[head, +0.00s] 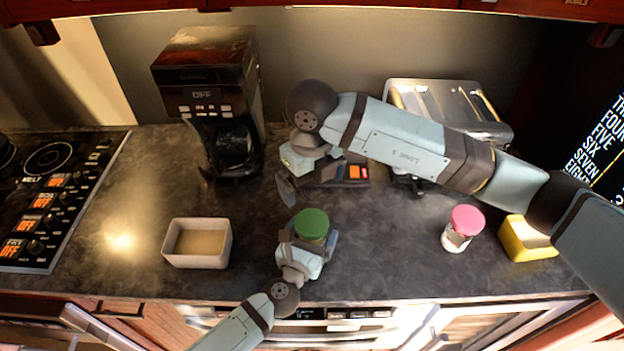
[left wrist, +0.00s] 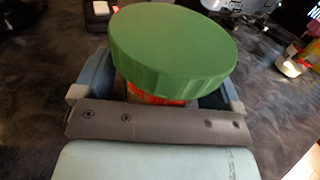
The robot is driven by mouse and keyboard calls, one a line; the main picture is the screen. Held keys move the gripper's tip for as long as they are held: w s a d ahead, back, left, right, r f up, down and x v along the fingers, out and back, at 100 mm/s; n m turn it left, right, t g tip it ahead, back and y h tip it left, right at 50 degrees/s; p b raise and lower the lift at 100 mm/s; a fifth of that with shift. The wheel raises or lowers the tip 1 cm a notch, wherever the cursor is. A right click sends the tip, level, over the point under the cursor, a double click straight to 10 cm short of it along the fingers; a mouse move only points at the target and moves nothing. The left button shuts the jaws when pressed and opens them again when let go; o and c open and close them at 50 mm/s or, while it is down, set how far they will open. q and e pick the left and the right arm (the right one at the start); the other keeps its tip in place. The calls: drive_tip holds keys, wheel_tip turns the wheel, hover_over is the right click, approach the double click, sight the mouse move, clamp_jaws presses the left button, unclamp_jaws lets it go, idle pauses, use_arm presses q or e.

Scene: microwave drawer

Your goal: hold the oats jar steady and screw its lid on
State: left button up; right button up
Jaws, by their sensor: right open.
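The oats jar stands on the dark counter with the green lid (head: 312,223) on top of it. In the left wrist view the lid (left wrist: 175,48) covers most of the jar, and a strip of the jar's orange label (left wrist: 155,99) shows beneath. I cannot tell whether the lid is threaded on. My left gripper (head: 309,244) has a finger on each side of the jar below the lid and is shut on it. My right gripper (head: 312,184) is open and empty, above and behind the lid, apart from it.
A coffee maker (head: 212,88) stands back left, and a pale open box (head: 197,261) front left. A pink-lidded jar (head: 463,228) and a yellow container (head: 524,240) are at right. A silver appliance (head: 420,95) is behind my right arm. The stovetop (head: 60,170) is far left.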

use_arm(q)
drive_tip(key=b+v, duration=0.2)
drive_tip(key=v, duration=0.9)
drive_tip(key=shift+f, duration=0.1)
drive_tip(key=shift+s+a, duration=0.15)
drive_tip(key=shift+s, duration=0.35)
